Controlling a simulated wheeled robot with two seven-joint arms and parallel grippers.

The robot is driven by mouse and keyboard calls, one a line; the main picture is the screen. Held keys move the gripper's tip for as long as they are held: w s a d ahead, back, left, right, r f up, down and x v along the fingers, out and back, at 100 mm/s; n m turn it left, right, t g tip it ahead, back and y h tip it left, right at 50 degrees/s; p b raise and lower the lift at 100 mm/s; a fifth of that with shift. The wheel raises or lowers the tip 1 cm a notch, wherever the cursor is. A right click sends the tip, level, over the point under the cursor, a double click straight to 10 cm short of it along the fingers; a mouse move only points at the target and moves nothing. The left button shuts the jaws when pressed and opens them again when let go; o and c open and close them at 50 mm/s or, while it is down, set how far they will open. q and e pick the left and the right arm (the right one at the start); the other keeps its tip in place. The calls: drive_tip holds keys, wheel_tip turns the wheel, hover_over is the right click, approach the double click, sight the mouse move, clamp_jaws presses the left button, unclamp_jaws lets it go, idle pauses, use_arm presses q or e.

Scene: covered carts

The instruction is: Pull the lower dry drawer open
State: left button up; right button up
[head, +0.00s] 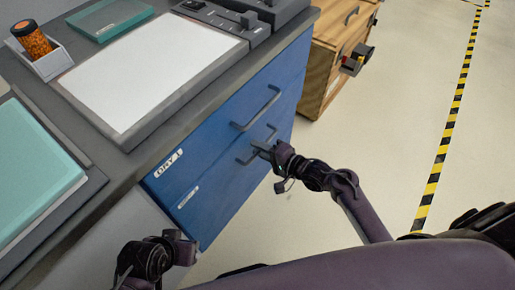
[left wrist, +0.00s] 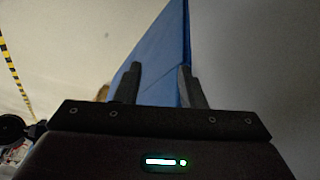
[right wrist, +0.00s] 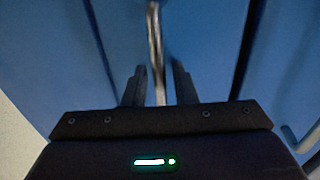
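The blue cabinet has an upper drawer front marked "DRY 1" (head: 215,135) and a lower drawer front (head: 218,185) with a smaller label. Both look closed. The lower drawer's grey bar handle (head: 244,160) is partly hidden by my right gripper (head: 260,149). In the right wrist view, my right gripper (right wrist: 158,88) is open, its fingers on either side of a handle bar (right wrist: 156,40), with gaps showing. My left gripper (head: 184,248) is near the cabinet's lower left side. In the left wrist view it is open (left wrist: 158,85) and empty, facing the blue cabinet edge.
The upper handle (head: 256,108) is just above my right gripper. The worktop holds a white panel (head: 145,75), teal trays (head: 108,18) and an orange jar (head: 32,40). A wooden cabinet (head: 325,65) stands beyond. Floor on the right is clear, with striped tape (head: 447,130).

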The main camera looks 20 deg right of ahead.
clamp_jaws()
